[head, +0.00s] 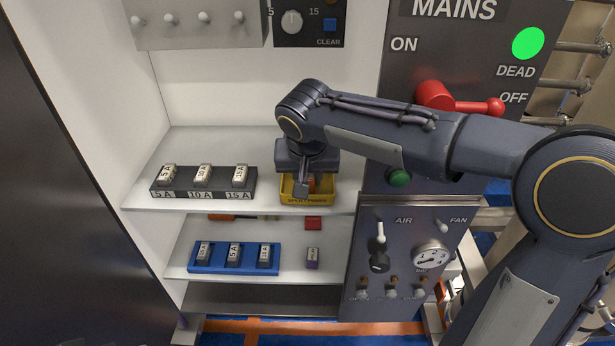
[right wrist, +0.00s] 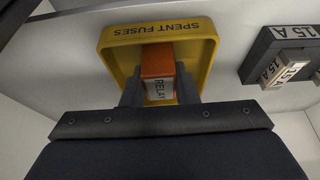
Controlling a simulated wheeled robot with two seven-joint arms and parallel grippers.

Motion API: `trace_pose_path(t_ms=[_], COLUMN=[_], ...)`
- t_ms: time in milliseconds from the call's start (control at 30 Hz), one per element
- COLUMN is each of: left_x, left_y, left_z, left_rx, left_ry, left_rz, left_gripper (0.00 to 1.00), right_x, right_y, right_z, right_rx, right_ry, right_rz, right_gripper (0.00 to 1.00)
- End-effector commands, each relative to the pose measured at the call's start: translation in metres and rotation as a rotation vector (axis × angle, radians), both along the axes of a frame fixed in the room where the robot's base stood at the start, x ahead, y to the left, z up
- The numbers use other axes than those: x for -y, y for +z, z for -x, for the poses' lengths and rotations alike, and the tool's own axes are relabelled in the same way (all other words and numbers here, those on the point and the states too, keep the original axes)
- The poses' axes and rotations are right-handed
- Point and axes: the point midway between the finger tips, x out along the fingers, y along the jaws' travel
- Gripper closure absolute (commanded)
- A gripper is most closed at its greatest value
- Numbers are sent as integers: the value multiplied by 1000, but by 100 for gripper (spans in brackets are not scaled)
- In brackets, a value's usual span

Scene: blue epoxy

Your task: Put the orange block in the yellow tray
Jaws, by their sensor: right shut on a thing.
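The yellow tray (head: 295,197), marked SPENT FUSES, sits on the upper white shelf at its right end. It also shows in the right wrist view (right wrist: 207,28). My right gripper (head: 305,188) is over the tray, pointing down, and is shut on the orange block (right wrist: 158,60). The block carries a white RELAY label and sits between the two fingers, within the tray's outline. In the head view only a small part of the block (head: 312,183) shows behind the gripper. I cannot tell whether the block touches the tray floor. My left gripper is not in view.
A dark fuse rack (head: 203,192) with labelled fuses stands left of the tray. The MAINS panel (head: 400,85) with a red lever (head: 455,101) stands close on the right.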

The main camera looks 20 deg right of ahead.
Motion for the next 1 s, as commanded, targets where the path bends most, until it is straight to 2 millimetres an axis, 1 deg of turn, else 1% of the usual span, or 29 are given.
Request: trace_pose_path(t_ms=[33, 100, 333, 433, 467, 600, 633, 867, 1000], left_x=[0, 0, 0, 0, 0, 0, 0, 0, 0], left_y=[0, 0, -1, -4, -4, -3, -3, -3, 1], left_z=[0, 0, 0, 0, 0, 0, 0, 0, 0], left_rx=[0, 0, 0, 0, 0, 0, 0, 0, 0], left_ry=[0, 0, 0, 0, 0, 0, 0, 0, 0], left_rz=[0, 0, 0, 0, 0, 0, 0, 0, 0], left_gripper=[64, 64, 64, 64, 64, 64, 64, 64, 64], right_x=[0, 0, 0, 0, 0, 0, 0, 0, -1], right_y=[-5, -7, -7, -11, -11, -10, -10, -9, -3], right_z=[0, 0, 0, 0, 0, 0, 0, 0, 1], right_rx=[0, 0, 2, 2, 2, 2, 2, 2, 3], right_ry=[0, -1, 0, 0, 0, 0, 0, 0, 0], right_rz=[0, -1, -2, -2, -2, -2, -2, -2, -2], right_gripper=[96, 96, 96, 96, 72, 54, 52, 52, 52])
